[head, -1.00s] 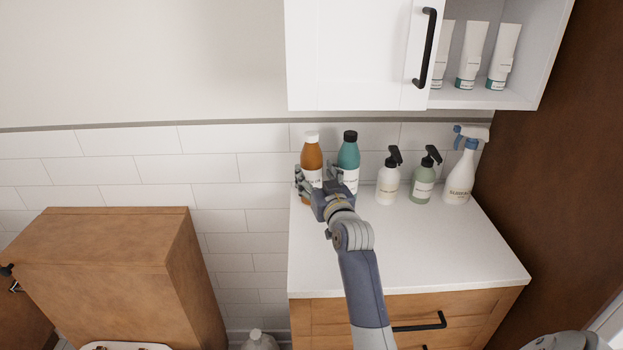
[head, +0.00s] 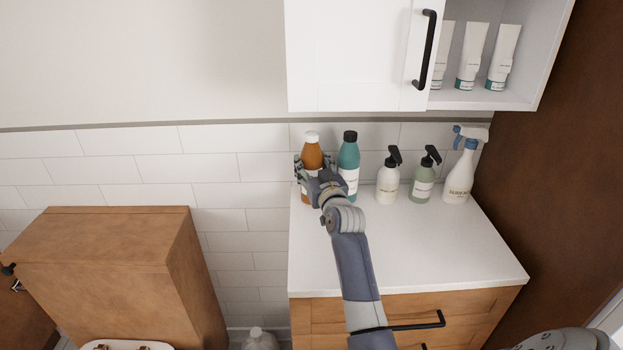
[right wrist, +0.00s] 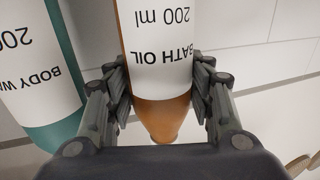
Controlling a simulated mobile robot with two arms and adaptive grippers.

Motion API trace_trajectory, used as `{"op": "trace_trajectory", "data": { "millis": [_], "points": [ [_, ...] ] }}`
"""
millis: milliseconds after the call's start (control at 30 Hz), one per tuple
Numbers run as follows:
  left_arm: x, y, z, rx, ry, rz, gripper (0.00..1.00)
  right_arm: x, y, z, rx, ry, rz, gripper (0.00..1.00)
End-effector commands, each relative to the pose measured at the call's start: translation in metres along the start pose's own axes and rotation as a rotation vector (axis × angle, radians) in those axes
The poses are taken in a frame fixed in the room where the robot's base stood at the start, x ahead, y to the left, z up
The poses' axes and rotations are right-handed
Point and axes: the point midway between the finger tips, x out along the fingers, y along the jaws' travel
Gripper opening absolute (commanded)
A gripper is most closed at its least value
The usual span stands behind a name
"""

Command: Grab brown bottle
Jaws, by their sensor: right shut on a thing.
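The brown bottle (head: 312,155) has a white cap and a white label and stands upright at the back left of the white countertop. My right gripper (head: 308,172) is at the bottle, shut on it, with a finger on each side. In the right wrist view the brown bottle (right wrist: 162,113) sits between the two fingers, and its label reads "BATH OIL 200 ml". The gripper hides part of the bottle in the head view. My left gripper is not in view.
A teal bottle (head: 349,155) stands close on the right of the brown one. A white pump bottle (head: 387,185), a green pump bottle (head: 422,185) and a spray bottle (head: 460,178) stand further right. A white cabinet (head: 355,55) hangs above. The countertop's front (head: 420,255) is clear.

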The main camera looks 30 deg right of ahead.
Motion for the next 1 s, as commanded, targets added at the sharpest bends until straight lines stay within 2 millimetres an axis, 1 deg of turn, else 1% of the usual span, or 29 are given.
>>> {"op": "trace_trajectory", "data": {
  "millis": [267,400,567,733,767,800,867,1000],
  "points": [
    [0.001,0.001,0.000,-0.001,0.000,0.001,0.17,-0.001,0.000,-0.004,0.001,0.005,0.000,0.08],
    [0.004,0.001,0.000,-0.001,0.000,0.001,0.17,-0.004,-0.001,-0.010,0.000,0.007,0.000,0.08],
    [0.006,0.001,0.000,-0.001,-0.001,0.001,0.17,-0.004,-0.001,-0.037,0.000,0.012,0.000,0.08],
    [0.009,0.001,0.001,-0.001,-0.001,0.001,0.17,-0.004,-0.001,-0.074,-0.001,0.012,0.000,0.08],
    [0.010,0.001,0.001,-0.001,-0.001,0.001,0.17,-0.006,-0.002,-0.076,0.000,0.008,0.000,0.08],
    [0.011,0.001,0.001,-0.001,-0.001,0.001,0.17,-0.014,-0.005,-0.071,0.001,0.003,-0.002,0.08],
    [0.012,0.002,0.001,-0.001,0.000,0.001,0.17,-0.025,-0.007,-0.070,0.000,0.004,-0.001,0.08],
    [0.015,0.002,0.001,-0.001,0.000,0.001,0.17,-0.053,-0.015,-0.070,0.000,0.005,-0.002,0.08]
  ]
}}
